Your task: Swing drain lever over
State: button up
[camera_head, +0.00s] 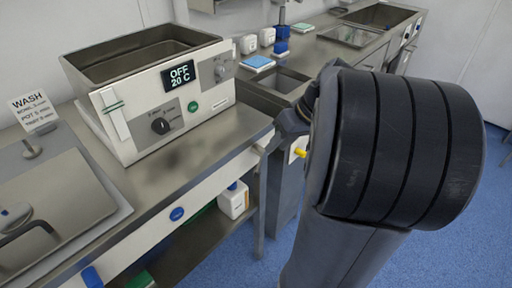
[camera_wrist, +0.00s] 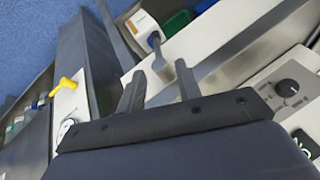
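A small yellow lever (camera_head: 299,152) sticks out from a white plate on a dark grey upright beside the bench. It also shows at the left of the wrist view (camera_wrist: 66,84). I take it as the drain lever, though no label on it is readable. My gripper (camera_wrist: 158,78) is open, its two grey fingers apart in the wrist view, with nothing clearly held between them. The yellow lever lies to the left of both fingers, apart from them. In the head view my arm hides the gripper.
A steel bath unit (camera_head: 160,95) stands on the bench, its display reading OFF 20 C. A white bottle (camera_head: 233,200) stands on the shelf below. A covered basin (camera_head: 60,210) is at left. Blue floor lies open in front.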

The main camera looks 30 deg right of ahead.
aim_at(260, 167)
jog(key=x, duration=0.3)
jog(key=b+x, duration=0.1)
jog(key=x, duration=0.3)
jog(key=b+x, duration=0.1)
jog(key=x, duration=0.2)
jog(key=shift+w+d+f, duration=0.15)
jog(key=shift+w+d, duration=0.05)
jog(key=shift+w, duration=0.1)
jog(key=shift+c, duration=0.2)
grip_shut()
